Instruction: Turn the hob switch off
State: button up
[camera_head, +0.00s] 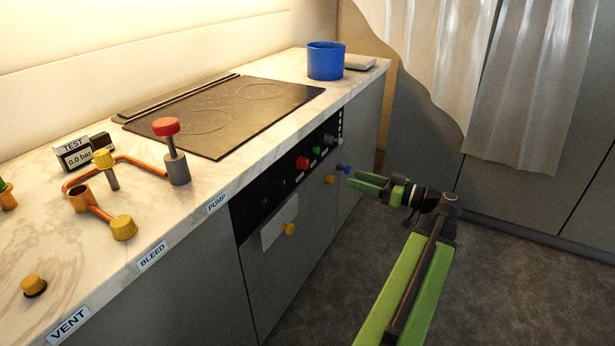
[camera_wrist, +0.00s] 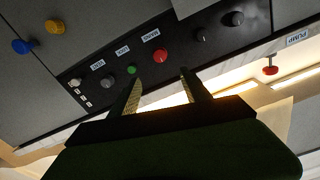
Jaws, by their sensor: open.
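The black control panel (camera_head: 260,197) runs along the front of the counter, below the hob (camera_head: 225,112). It carries a red knob (camera_head: 302,162), a green button (camera_head: 316,150) and grey knobs. In the wrist view, the red knob (camera_wrist: 160,56) sits just beyond the fingers, with the green button (camera_wrist: 131,69) and a grey knob (camera_wrist: 107,81) to its left. My gripper (camera_head: 350,181) is open and empty in front of the panel, apart from the knobs.
Yellow (camera_head: 330,180) and blue (camera_head: 344,168) knobs stick out from the cabinet fronts below the panel. A blue pot (camera_head: 325,61) stands at the counter's far end. Valves and orange pipes (camera_head: 140,164) stand on the near counter. The floor (camera_head: 500,270) at right is clear.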

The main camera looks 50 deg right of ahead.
aim_at(307, 165)
jog(key=shift+w+f, duration=0.1)
jog(key=x, duration=1.7)
jog(key=shift+w, duration=0.15)
grip_shut()
